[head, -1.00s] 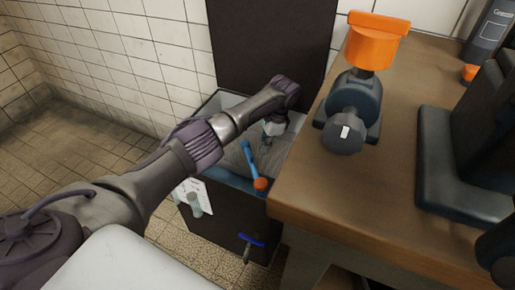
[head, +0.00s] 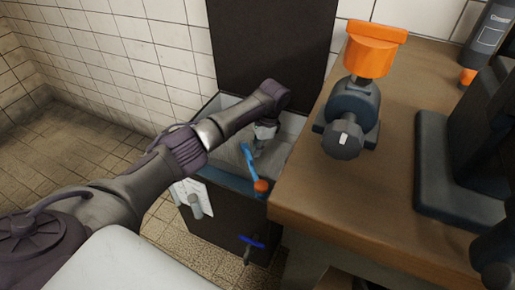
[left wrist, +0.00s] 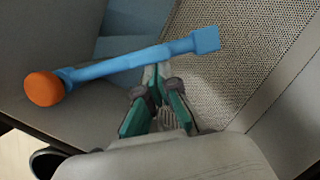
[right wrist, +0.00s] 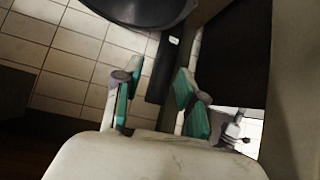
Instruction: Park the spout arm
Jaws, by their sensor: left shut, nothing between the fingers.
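The spout arm, a blue bar (head: 249,160) with an orange knob (head: 261,186) at its near end, lies over the inside of an open grey-walled bin (head: 285,130). In the left wrist view the blue bar (left wrist: 130,63) crosses just beyond my fingertips, its orange knob (left wrist: 44,89) at left. My left gripper (head: 259,150) points down into the bin, right beside the bar; its fingers (left wrist: 160,72) are together and empty. Whether they touch the bar I cannot tell. My right gripper (right wrist: 157,80) is open and empty in the right wrist view.
A wooden bench (head: 400,125) stands to the right of the bin, carrying a dark device with an orange top (head: 370,48). A blue-handled tap (head: 250,240) is on the bin's front. A dark panel (head: 270,45) rises behind the bin. Tiled floor is clear at left.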

